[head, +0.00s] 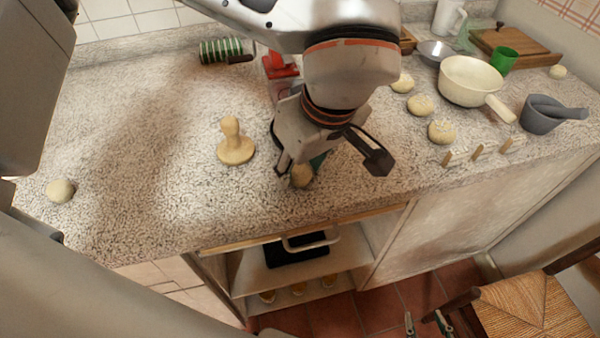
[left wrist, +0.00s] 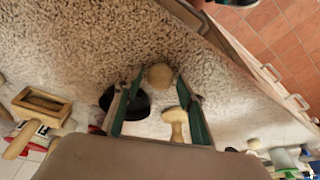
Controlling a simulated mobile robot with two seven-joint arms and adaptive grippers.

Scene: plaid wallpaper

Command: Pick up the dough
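A round pale ball of dough (head: 301,176) lies near the counter's front edge, partly covered by my left gripper (head: 325,172) in the head view. In the left wrist view the dough (left wrist: 160,76) sits between the fingertips of the left gripper (left wrist: 160,80). The fingers stand apart on either side of it, and contact cannot be told. Other dough balls lie at the far left (head: 60,190) and in a row to the right (head: 442,131). My right gripper (head: 427,323) shows only its fingertips, apart and empty, low in front of the counter.
A dark round object (left wrist: 130,102) is close beside the gripper in the wrist view. A cream pan (head: 470,82) and grey mortar (head: 547,113) stand right. A chair (head: 530,310) is at lower right. The left counter is mostly clear.

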